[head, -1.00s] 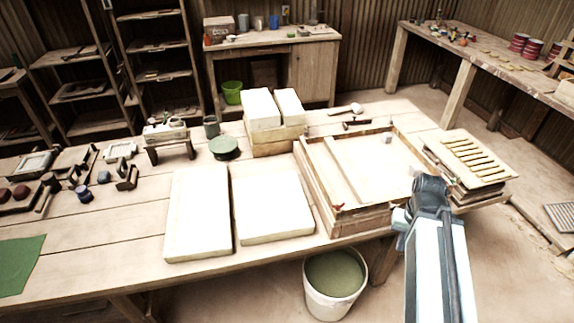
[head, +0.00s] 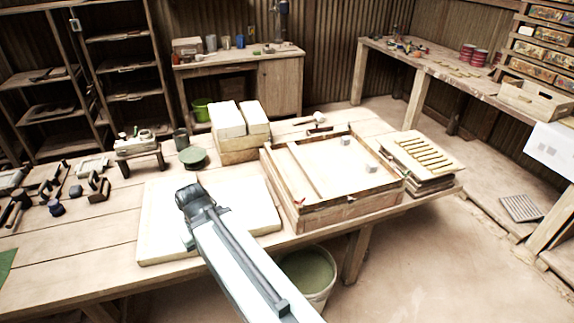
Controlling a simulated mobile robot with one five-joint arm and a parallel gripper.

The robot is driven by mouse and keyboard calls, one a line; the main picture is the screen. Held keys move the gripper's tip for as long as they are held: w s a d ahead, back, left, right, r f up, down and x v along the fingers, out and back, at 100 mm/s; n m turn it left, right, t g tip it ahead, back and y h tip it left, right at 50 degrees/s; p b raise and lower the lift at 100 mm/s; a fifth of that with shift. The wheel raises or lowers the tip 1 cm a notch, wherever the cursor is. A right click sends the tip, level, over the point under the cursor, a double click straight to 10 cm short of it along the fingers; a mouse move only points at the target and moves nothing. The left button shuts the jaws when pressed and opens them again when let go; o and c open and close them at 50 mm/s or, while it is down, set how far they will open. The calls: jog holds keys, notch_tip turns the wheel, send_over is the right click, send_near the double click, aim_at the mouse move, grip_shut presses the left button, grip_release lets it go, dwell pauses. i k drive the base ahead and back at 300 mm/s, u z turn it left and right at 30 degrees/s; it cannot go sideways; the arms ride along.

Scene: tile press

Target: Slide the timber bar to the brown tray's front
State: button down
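The brown tray (head: 350,208) is a shallow wooden frame with a pale floor, standing on the workbench right of the middle. The timber bar (head: 305,171) is a long, thin strip lying inside it, near and roughly parallel to its left side. Bare tray floor lies to its right. My arm's end, with my gripper (head: 196,196), is left of the tray, over the white slabs in the picture and apart from the bar. The arm's dark end housing hides the fingers, so I cannot tell whether they are open.
Two small grey cubes (head: 371,167) sit at the tray's right part. White slabs (head: 160,220) lie left of the tray, with stacked blocks (head: 228,120) behind them. A slatted stack (head: 424,152) stands close on the right. A bucket (head: 310,272) stands below the front edge.

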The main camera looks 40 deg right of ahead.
aim_at(316, 182)
jog(key=u, duration=0.1)
jog(key=i, duration=1)
jog(key=z, duration=0.05)
